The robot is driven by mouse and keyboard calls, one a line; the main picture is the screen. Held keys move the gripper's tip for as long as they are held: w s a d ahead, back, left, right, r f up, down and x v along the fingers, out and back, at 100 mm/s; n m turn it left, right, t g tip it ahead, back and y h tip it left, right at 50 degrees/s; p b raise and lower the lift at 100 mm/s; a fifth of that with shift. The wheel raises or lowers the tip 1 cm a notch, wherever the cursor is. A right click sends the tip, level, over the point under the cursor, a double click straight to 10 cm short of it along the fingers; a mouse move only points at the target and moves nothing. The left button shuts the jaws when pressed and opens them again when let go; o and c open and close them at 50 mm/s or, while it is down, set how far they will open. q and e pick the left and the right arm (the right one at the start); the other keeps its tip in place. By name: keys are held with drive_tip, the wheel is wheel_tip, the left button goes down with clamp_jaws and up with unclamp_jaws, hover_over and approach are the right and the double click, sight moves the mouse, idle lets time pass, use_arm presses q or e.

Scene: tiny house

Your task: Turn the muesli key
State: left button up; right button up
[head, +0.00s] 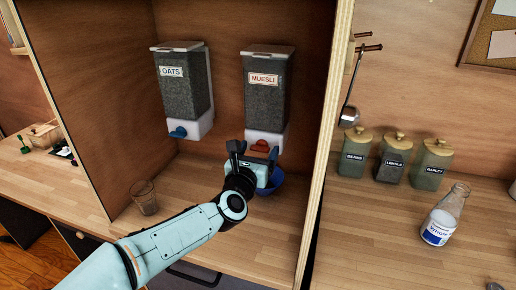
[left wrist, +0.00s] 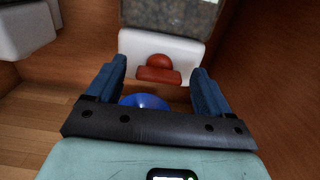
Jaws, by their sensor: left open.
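The muesli dispenser (head: 267,95) hangs on the back wall of the wooden niche, with a white base and a MUESLI label. Its red key (head: 260,147) is at the front of the base. In the left wrist view the red key (left wrist: 158,68) shows whole, with a round hub and a flat bar lying level. My left gripper (head: 254,150) is open in front of the key. In the wrist view its blue fingers (left wrist: 158,80) stand apart on either side of the key's line, with nothing between them. A blue bowl (head: 270,182) is under the dispenser, partly hidden by my gripper.
An oats dispenser (head: 184,92) with a blue key hangs to the left. A glass (head: 145,197) stands on the counter below it. The niche's right side panel (head: 325,130) is close to the muesli dispenser. Jars and a milk bottle (head: 441,216) stand beyond it.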

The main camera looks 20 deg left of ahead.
use_arm(q)
drive_tip(key=shift+w, duration=0.2)
drive_tip(key=c, duration=1)
drive_tip(key=shift+c, duration=0.2)
drive_tip(key=shift+m, duration=0.3)
